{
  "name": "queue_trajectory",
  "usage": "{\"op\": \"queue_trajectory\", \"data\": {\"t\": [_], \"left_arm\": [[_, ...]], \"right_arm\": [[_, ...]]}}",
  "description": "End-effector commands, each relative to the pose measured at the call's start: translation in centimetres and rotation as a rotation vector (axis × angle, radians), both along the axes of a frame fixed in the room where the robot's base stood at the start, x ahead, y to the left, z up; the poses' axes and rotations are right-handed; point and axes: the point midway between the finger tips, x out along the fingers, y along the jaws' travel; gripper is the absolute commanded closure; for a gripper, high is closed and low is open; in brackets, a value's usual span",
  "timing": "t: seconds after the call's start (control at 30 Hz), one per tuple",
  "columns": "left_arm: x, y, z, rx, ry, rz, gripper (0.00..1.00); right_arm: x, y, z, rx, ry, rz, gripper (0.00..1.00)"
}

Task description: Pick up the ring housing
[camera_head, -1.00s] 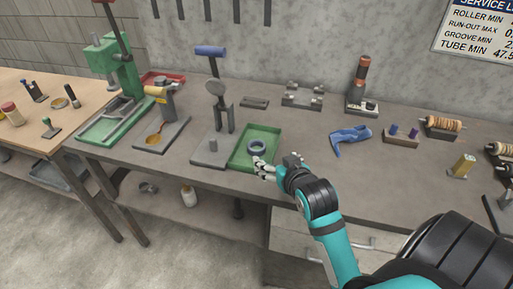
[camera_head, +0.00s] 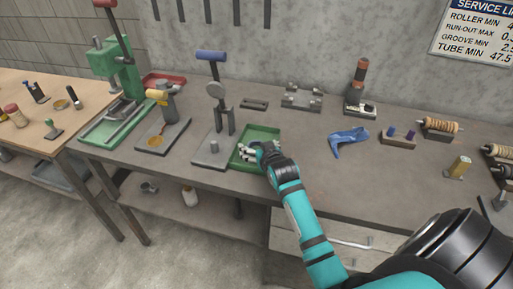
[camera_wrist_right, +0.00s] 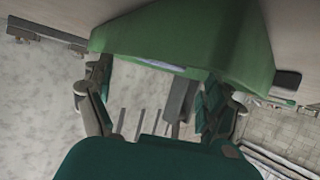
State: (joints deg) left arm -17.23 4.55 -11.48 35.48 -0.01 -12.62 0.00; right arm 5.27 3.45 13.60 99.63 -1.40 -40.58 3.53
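The green tray (camera_head: 262,132) lies on the workbench, right of the small lever press. My right gripper (camera_head: 248,153) is over this tray in the head view, its pale fingers reaching in. The dark ring housing in the tray is hidden, or nearly so, behind the gripper and wrist. In the right wrist view the fingers of my right gripper (camera_wrist_right: 155,95) stand wide apart with nothing visibly held. Beyond them the green tray's wall (camera_wrist_right: 190,35) fills the top, with a thin grey-blue sliver at its edge that I cannot identify. My left gripper is not in view.
The small lever press (camera_head: 213,115) with a blue handle stands just left of the tray. A blue bent part (camera_head: 348,141) lies to the right, with bare bench between. A grey block fixture (camera_head: 302,98) sits behind.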

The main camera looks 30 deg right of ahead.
Motion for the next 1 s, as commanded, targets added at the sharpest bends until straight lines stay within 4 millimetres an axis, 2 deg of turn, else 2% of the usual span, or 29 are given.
{"op": "queue_trajectory", "data": {"t": [0.03,0.1,0.4,0.9,1.0], "left_arm": [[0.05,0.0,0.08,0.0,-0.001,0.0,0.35],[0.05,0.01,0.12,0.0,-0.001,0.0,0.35],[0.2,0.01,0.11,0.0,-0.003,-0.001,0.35],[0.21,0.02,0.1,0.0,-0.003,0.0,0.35],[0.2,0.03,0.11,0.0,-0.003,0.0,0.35]], "right_arm": [[0.43,-0.05,-0.97,0.01,0.017,0.0,0.16],[0.92,-0.2,-1.38,0.011,0.019,0.0,0.16],[1.25,-0.36,-1.67,0.01,0.019,-0.002,0.16],[1.15,-0.41,-1.82,0.009,0.022,-0.002,0.81],[1.19,-0.43,-1.71,0.008,0.021,-0.002,0.9]]}}
